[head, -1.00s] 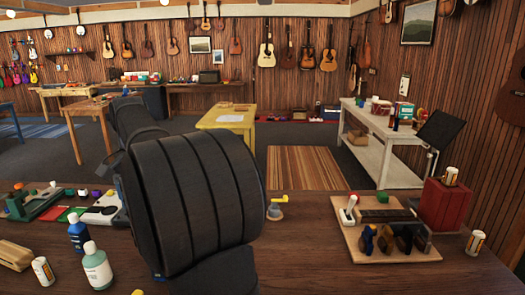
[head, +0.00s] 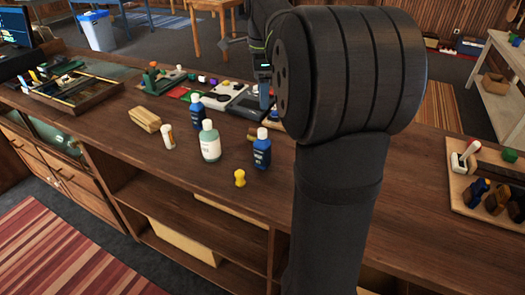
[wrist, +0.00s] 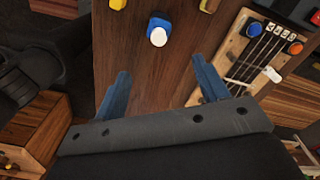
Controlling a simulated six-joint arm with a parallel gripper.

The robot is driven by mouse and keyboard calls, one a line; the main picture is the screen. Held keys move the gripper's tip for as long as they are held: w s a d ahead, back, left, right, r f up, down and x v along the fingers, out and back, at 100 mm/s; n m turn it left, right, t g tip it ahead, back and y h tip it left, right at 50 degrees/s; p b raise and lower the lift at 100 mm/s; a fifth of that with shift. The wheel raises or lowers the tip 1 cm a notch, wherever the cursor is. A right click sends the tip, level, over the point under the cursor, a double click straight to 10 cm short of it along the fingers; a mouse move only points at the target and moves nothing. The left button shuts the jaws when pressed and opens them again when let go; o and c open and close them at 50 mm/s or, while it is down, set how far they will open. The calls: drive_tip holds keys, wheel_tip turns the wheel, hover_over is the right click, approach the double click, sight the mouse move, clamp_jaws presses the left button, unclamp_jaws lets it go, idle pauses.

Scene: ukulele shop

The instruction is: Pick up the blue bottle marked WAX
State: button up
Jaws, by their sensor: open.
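Two blue bottles with white caps stand upright on the wooden counter (head: 110,135) in the head view. The nearer blue bottle (head: 261,154) has a label too small to read surely; the farther blue bottle (head: 197,113) is behind a pale green bottle (head: 210,146). In the wrist view a blue bottle (wrist: 153,22) with a white cap stands ahead of my gripper (wrist: 160,66), roughly in line with the gap. I cannot tell which of the two it is. My gripper is open and empty, its blue fingers apart. In the head view my arm mostly hides it.
A yellow peg-like item (head: 240,178) and a small white container (head: 168,136) stand near the bottles. A wooden block (head: 146,120) lies to the left. A board with a fretted neck (wrist: 240,75) is right of my gripper. The counter's front left is clear.

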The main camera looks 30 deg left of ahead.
sight(263, 129)
wheel_tip(263, 129, down, 12)
drive_tip(key=m, duration=0.7)
drive_tip(key=shift+w, duration=0.1)
drive_tip(key=shift+s+f, duration=0.2)
drive_tip(key=shift+f, duration=2.6)
drive_tip(key=c, duration=1.2)
